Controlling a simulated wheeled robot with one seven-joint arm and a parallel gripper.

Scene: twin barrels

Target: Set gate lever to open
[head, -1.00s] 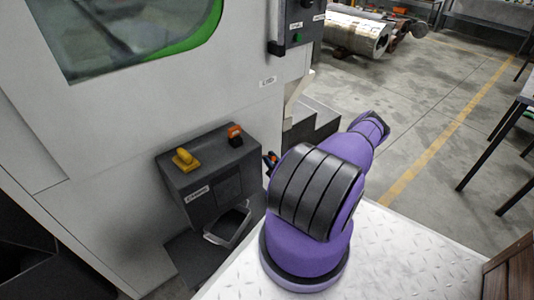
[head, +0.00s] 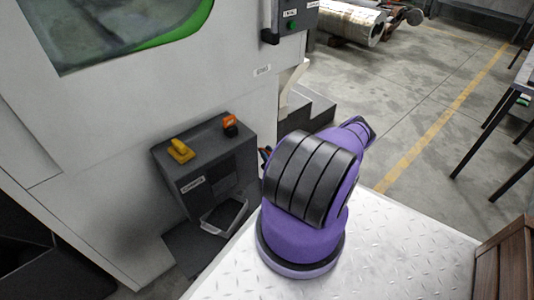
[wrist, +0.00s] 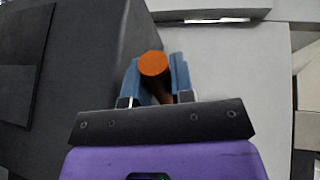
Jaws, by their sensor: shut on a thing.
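An orange-ended lever (wrist: 153,63) shows in the wrist view, with a dark shaft below its round end. My gripper (wrist: 155,74) has its blue fingers on both sides of it and is shut on it. The lever is beside the dark wall of a box. In the head view my purple arm hides most of my gripper. Only small blue and orange bits (head: 265,154) show at the right side of the dark control box (head: 205,165). Whether the lever stands at open or closed cannot be read.
A yellow handle (head: 180,150) and an orange knob (head: 230,125) sit on top of the control box. A tray-like opening (head: 225,215) is at its front. The large grey machine (head: 110,130) stands behind. Open floor (head: 420,100) lies to the right.

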